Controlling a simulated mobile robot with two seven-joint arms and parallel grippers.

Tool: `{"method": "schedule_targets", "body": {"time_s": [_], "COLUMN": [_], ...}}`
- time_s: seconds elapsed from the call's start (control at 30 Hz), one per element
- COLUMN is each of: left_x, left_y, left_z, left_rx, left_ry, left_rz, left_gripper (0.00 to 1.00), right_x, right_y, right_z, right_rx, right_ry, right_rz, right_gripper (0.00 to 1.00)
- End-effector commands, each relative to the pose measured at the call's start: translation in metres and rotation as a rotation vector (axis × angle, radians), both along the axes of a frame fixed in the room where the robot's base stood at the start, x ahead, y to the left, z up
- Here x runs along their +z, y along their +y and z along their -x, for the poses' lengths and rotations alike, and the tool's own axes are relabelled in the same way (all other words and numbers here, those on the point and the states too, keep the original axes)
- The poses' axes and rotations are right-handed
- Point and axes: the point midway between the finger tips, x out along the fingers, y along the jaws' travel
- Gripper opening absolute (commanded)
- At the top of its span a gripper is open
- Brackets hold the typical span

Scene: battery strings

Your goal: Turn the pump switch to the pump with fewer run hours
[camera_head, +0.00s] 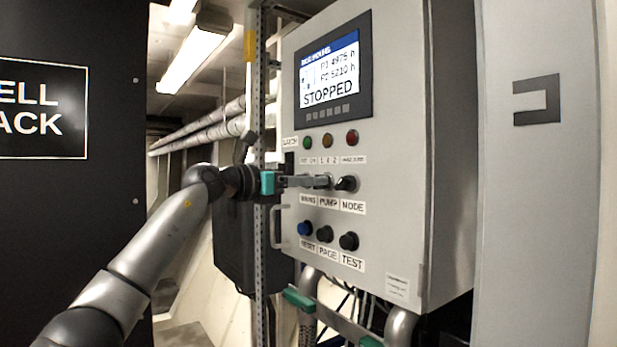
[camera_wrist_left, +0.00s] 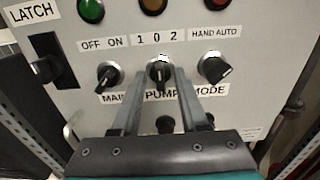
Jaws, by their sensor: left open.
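The pump switch (camera_wrist_left: 160,76) is a black knob on a grey control panel (camera_head: 385,120), below the marks 1 0 2 and above the PUMP label. Its handle looks about upright in the left wrist view. My left gripper (camera_wrist_left: 158,82) is open, with one finger on each side of this knob; I cannot tell whether they touch it. In the head view my left gripper (camera_head: 327,181) is at the panel and mostly hides the knob. The display (camera_head: 331,72) reads about 4975 h for P1 and 5210 h for P2, with STOPPED below. My right gripper is not in view.
The MAIN switch (camera_wrist_left: 108,76) and MODE switch (camera_wrist_left: 215,68) flank the pump switch closely. Green, amber and red lamps (camera_head: 328,141) sit above. RESET (camera_head: 305,228), PAGE and TEST buttons sit below. A latch (camera_wrist_left: 57,62) and a panel handle (camera_head: 275,228) are at the left.

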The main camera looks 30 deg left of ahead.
Motion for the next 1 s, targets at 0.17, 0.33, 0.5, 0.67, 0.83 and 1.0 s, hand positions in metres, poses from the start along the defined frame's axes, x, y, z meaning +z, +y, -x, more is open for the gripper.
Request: {"method": "schedule_targets", "body": {"time_s": [0.17, 0.33, 0.5, 0.67, 0.83, 1.0], "left_x": [-0.0003, -0.0003, -0.0003, -0.0004, -0.0004, -0.0005], "left_y": [-0.0001, -0.0002, -0.0001, -0.0001, -0.0001, -0.0001], "left_z": [-0.0006, -0.0005, -0.0003, -0.0003, -0.0003, -0.0002], "left_rx": [0.0, 0.0, 0.0, 0.0, 0.0, 0.0], "left_ry": [0.0, 0.0, 0.0, 0.001, 0.001, 0.001], "left_rz": [0.0, 0.0, 0.0, 0.0, 0.0, 0.0], "left_gripper": [0.44, 0.33, 0.13, 0.0, 0.0, 0.0], "right_x": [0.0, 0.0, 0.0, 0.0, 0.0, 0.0], "right_y": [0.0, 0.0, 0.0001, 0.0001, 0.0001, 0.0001], "right_z": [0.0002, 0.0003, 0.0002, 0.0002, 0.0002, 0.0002], "right_rx": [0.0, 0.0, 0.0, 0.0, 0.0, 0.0], "right_ry": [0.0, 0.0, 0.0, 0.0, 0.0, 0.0], "right_rz": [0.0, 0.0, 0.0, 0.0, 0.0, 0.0], "right_gripper": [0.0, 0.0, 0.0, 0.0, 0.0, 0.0]}}
